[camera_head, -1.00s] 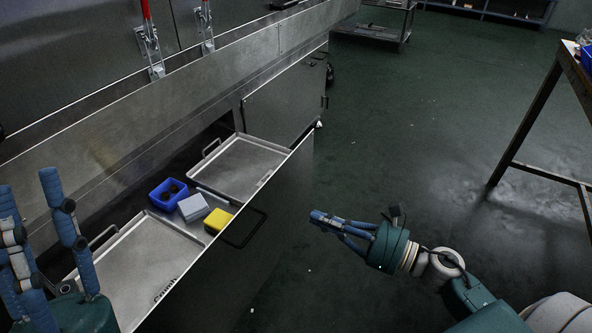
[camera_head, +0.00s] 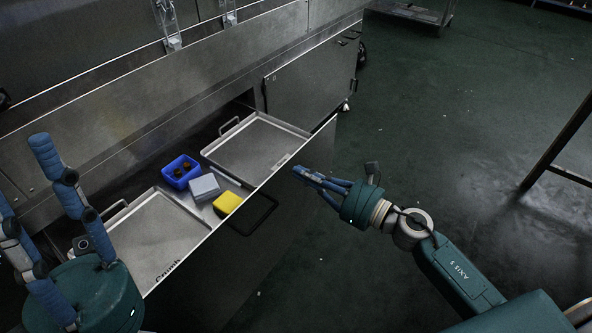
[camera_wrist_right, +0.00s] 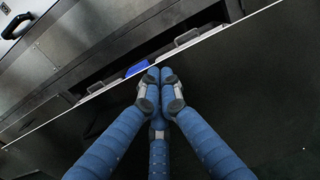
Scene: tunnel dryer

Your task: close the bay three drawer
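The metal drawer (camera_head: 290,217) is pulled out from under the dryer, its dark outer front facing right. A black bar handle (camera_head: 276,212) sits on that front. My right gripper (camera_head: 298,174) is beside the front's upper edge, beyond the handle in the head view. Its blue fingers meet at the tips with nothing between them. In the right wrist view, the fingertips (camera_wrist_right: 160,76) overlap the drawer's edge line; contact cannot be told. My left gripper (camera_head: 20,170) is over the drawer's near left end, fingers spread and empty.
A closed metal panel (camera_head: 305,85) stands beyond. Open green floor (camera_head: 440,120) lies right, with a table leg (camera_head: 555,150).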

